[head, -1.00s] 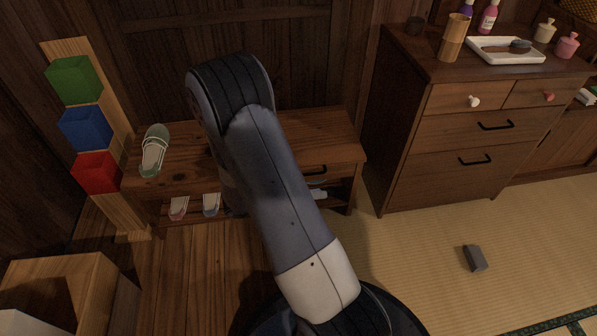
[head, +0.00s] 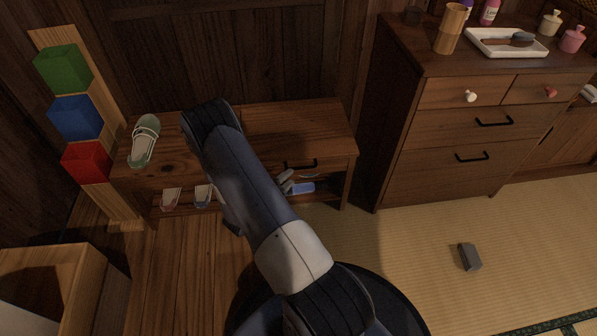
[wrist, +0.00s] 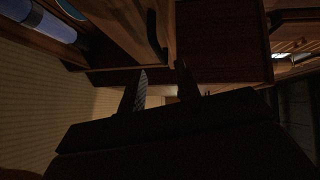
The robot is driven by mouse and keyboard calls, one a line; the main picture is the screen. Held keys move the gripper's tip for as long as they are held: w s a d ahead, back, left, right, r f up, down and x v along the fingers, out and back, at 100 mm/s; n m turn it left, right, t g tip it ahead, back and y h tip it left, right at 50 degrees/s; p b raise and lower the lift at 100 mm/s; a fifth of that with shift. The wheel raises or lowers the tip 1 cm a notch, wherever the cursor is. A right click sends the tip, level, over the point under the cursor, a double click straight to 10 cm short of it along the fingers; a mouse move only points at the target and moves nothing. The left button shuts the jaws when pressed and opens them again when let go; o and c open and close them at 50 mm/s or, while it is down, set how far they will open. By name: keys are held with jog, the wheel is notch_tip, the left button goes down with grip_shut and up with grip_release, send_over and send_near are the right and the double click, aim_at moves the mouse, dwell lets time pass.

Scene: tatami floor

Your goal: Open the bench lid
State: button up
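The wooden bench (head: 270,120) stands against the back wall, and its lid looks closed. A dark handle (head: 300,164) is on the right part of its front edge. The handle also shows in the wrist view (wrist: 155,36), ahead of my fingertips.
A green sandal (head: 144,142) lies on the bench's left top. Small shoes (head: 187,196) and a blue object (head: 301,188) are on the shelf below. A drawer cabinet (head: 440,140) stands right, a wooden box (head: 75,280) front left. A grey block (head: 469,256) lies on open tatami.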

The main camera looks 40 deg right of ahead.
jog(key=r+b+x, duration=0.1)
jog(key=x, duration=0.5)
jog(key=shift+d+f, duration=0.2)
jog(key=shift+f, duration=0.35)
jog(key=shift+c, duration=0.5)
grip_shut()
